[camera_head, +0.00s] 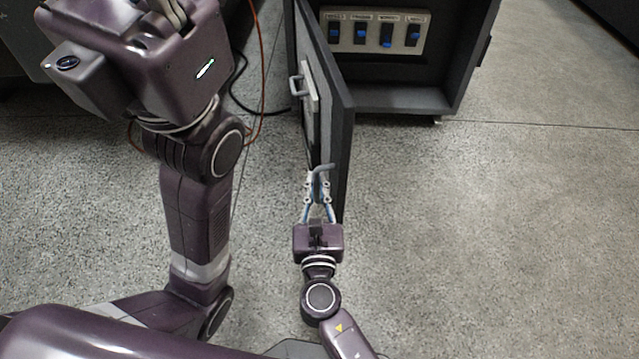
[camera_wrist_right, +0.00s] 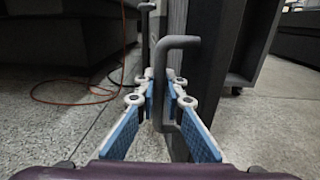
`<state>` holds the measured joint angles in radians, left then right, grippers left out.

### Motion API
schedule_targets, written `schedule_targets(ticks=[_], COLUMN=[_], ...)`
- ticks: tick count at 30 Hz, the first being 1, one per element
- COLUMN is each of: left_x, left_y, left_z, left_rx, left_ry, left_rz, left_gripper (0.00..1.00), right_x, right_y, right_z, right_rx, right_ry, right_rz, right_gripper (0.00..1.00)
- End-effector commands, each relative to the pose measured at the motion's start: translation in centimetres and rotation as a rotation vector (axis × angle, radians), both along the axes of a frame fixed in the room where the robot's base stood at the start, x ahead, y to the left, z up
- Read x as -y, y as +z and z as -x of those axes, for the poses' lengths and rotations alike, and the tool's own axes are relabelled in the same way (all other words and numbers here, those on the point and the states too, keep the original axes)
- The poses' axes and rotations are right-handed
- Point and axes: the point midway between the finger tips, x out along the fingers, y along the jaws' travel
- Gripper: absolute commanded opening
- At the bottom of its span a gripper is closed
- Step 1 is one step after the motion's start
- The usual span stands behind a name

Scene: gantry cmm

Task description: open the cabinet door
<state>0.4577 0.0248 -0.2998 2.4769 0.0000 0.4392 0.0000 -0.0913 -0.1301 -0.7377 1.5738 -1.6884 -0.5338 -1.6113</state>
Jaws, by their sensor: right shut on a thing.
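The dark grey cabinet (camera_head: 455,75) stands at the top of the head view. Its door (camera_head: 343,135) is swung well open on the left side, edge toward me. A grey bar handle (camera_head: 324,168) is on the door near its free edge; it also shows in the right wrist view (camera_wrist_right: 178,42). My right gripper (camera_head: 318,182) is shut on this handle, with the blue-padded fingers on both sides of it in the right wrist view (camera_wrist_right: 164,84). My left gripper (camera_head: 170,8) is at the top left, cut off by the frame edge, away from the door.
Inside the cabinet is a light panel (camera_head: 375,32) with several blue switches. A second handle (camera_head: 296,86) is farther along the door. An orange cable (camera_head: 262,70) and a black cable (camera_head: 240,95) run left of the door. The speckled floor (camera_head: 500,240) at right is clear.

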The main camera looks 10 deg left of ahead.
Motion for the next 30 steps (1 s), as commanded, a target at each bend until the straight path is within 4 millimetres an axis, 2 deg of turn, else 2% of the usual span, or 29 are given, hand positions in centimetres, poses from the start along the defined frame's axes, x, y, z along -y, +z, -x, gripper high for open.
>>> schedule_targets(ticks=[14, 15, 16, 24, 30], left_x=[0.0, 0.0, 0.0, 0.0, 0.0], left_y=[0.0, 0.0, 0.0, -0.1, 0.0], left_z=[-0.1, 0.0, 0.0, -0.2, -0.1], left_rx=[-0.002, -0.001, -0.001, -0.004, -0.003], left_ry=[-0.001, -0.001, -0.001, -0.002, -0.001], left_rz=[0.000, 0.000, 0.000, 0.004, 0.002], left_gripper=[0.25, 0.25, 0.25, 0.25, 0.25], right_x=[0.0, 0.0, 0.0, 0.0, 0.3], right_y=[0.2, 0.3, 0.2, 0.1, 0.0], right_z=[-0.3, -0.3, -0.3, -0.1, 1.9], right_rx=[0.005, 0.005, 0.005, 0.002, 0.000], right_ry=[-0.001, -0.001, -0.001, -0.001, 0.000], right_rz=[-0.001, -0.001, -0.001, 0.000, 0.000], right_gripper=[0.00, 0.13, 0.16, 0.16, 0.16])
